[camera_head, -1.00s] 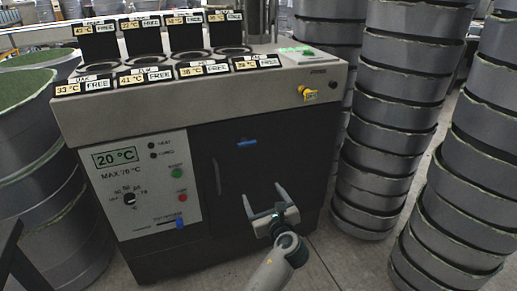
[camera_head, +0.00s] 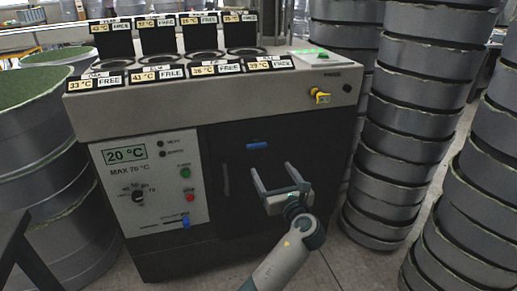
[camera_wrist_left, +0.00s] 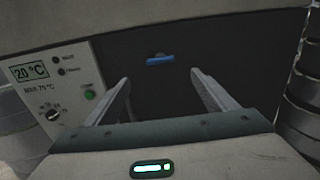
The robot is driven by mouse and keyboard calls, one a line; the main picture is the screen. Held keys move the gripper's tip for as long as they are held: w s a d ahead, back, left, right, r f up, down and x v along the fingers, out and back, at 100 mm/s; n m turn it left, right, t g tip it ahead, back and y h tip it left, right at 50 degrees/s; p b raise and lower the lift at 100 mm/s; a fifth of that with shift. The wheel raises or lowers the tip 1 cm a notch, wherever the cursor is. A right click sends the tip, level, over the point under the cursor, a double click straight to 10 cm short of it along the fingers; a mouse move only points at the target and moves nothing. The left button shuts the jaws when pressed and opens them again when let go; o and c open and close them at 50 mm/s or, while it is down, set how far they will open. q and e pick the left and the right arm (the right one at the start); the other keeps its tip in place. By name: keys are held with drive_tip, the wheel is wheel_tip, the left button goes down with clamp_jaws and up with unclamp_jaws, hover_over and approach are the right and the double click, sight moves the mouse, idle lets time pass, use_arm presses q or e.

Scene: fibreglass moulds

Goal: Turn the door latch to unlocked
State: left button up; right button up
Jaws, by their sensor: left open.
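The door latch is a small blue bar (camera_head: 257,146) near the top of the dark door (camera_head: 240,190), lying roughly level. It also shows in the left wrist view (camera_wrist_left: 160,60), ahead of and between my fingers. My left gripper (camera_head: 271,172) is open and empty, in front of the door and below the latch, apart from it. In the left wrist view its two fingers (camera_wrist_left: 160,88) stand wide apart. My right gripper is not in view.
The control panel (camera_head: 150,187) left of the door has a 20 °C display, a dial, green and red buttons and a blue slider (camera_head: 186,222). A yellow knob (camera_head: 320,96) sits at the upper right. Stacked grey drums (camera_head: 400,140) stand close on the right.

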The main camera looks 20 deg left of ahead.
sight(258, 146)
use_arm(q)
drive_tip(key=b+x, duration=0.1)
drive_tip(key=x, duration=1.2)
drive_tip(key=shift+w+a+f+b, duration=0.1)
drive_tip(key=shift+w+a+b, duration=0.15)
drive_tip(key=shift+w+b, duration=0.1)
drive_tip(key=shift+w+a, duration=0.4)
drive_tip(key=shift+w, duration=0.2)
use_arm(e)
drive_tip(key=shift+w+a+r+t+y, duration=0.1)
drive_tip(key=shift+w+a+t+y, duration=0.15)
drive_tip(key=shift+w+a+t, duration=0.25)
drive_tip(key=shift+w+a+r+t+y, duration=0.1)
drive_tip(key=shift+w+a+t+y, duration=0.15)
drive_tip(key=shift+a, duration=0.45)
use_arm(q)
drive_tip(key=c, duration=1.1)
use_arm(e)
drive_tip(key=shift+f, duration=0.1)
